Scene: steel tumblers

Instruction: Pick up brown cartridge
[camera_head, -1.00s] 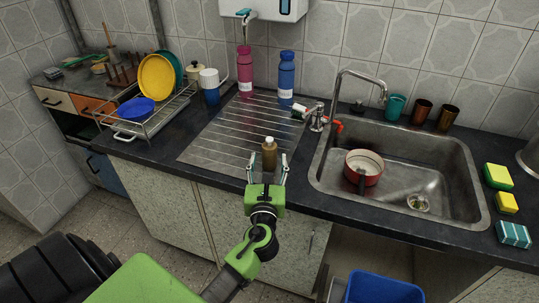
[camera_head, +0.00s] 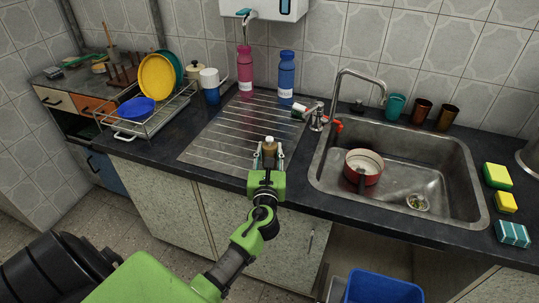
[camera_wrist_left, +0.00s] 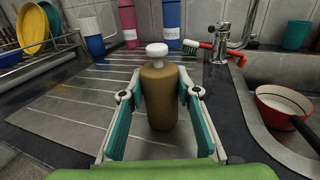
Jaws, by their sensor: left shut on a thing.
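The brown cartridge (camera_head: 270,148) is an upright brown bottle with a pale cap, at the front right of the ridged steel drainboard (camera_head: 215,145). My left gripper (camera_head: 267,158) reaches it from the front and is shut on it, one finger on each side. In the left wrist view the cartridge (camera_wrist_left: 159,98) stands upright between the green finger pads (camera_wrist_left: 160,95), with its white cap above them. Its lower part is partly hidden by the gripper in the head view. My right gripper is not in view.
The sink (camera_head: 400,195) with a red pan (camera_head: 364,167) lies to the right. Pink (camera_head: 245,72) and blue (camera_head: 286,77) bottles and a red-and-white brush (camera_head: 305,111) are behind. A dish rack (camera_head: 150,115) is at left. The drainboard's middle is clear.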

